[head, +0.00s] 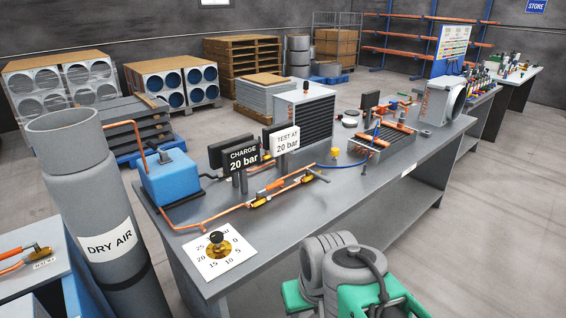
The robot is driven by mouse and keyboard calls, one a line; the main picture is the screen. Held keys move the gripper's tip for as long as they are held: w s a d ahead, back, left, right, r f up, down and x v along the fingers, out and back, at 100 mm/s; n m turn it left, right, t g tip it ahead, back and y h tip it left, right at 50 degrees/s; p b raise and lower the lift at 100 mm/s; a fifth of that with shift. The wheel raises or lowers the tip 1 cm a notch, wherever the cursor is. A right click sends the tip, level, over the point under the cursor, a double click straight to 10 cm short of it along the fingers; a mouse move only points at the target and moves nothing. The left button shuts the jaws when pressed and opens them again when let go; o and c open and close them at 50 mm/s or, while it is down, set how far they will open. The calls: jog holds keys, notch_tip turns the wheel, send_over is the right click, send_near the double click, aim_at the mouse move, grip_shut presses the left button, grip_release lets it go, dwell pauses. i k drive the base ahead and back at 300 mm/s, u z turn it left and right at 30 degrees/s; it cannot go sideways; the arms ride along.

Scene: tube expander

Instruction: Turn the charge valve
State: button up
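A dial plate (236,262) lies on the near left corner of the grey workbench, with numbers from 0 to 25 around it. A brass valve with a black knob (217,239) sits in the middle of the plate; I take it to be the charge valve. I cannot read its exact setting. A black sign (241,158) reading "CHARGE 20 bar" stands behind it. Grey and green parts of my arm show at the bottom, right of the dial and apart from it. My gripper's fingers do not show.
A blue box (178,176) with copper pipe stands left on the workbench (330,206). A tall grey "DRY AIR" cylinder (85,185) stands left of the bench. A white "TEST AT 20 bar" sign (286,140) is behind. The floor at right is clear.

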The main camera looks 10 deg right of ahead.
aim_at(274, 185)
jog(key=z, duration=0.05)
jog(key=i, duration=0.4)
jog(key=u, duration=0.5)
jog(key=k, duration=1.3)
jog(key=z, duration=0.15)
jog(key=i, duration=0.6)
jog(key=z, duration=0.75)
jog(key=i, duration=0.95)
jog(key=u, duration=0.9)
jog(key=i, duration=0.5)
jog(key=u, duration=0.55)
